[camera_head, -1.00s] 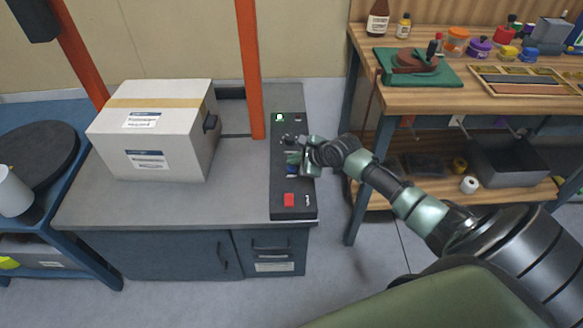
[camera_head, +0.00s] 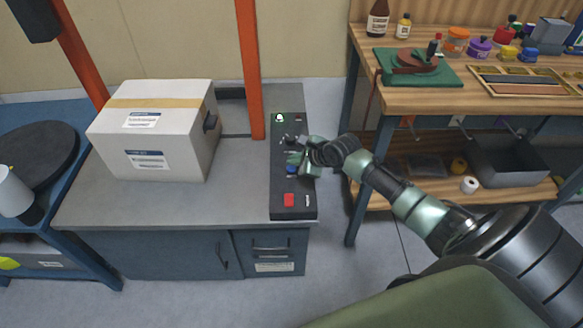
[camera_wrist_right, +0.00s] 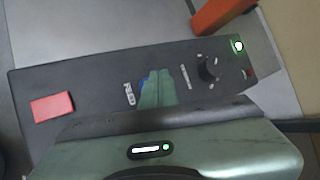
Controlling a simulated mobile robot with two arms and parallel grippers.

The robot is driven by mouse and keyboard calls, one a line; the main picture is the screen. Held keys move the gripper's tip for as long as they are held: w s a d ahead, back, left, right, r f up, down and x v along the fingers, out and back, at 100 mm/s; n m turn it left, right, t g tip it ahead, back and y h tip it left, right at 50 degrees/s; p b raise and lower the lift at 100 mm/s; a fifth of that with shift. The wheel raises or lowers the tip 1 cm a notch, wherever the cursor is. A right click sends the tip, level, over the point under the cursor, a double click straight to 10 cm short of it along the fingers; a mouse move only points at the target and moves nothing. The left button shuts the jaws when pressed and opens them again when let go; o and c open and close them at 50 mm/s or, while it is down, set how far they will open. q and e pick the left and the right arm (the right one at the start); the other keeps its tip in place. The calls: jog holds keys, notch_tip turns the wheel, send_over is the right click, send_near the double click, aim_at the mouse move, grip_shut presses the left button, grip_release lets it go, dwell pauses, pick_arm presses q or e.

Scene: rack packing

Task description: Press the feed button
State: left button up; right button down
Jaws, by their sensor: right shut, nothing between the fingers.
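A dark control panel (camera_head: 306,207) lies along the right edge of the grey bench. A blue button (camera_head: 291,169) sits on its middle; in the wrist view this blue button (camera_wrist_right: 143,84) shows only as a sliver beside my fingers. My left gripper is not in view.
The panel also has a red square button (camera_head: 289,199), a black knob (camera_wrist_right: 208,69) and a lit green lamp (camera_head: 279,117). A taped carton (camera_head: 165,135) stands on the bench at left. An orange post (camera_head: 250,70) rises behind the panel. A wooden workbench (camera_head: 400,101) stands at right.

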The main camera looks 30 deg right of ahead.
aim_at(294, 169)
jog(key=shift+f+p, duration=0.25)
jog(key=shift+p, duration=0.05)
dwell(0.4)
jog(key=shift+f, duration=0.65)
dwell(0.7)
jog(key=shift+r+p, duration=0.9)
jog(key=shift+p, duration=0.45)
notch_tip(294, 169, up, 5)
jog(key=p, duration=0.6)
dwell(0.4)
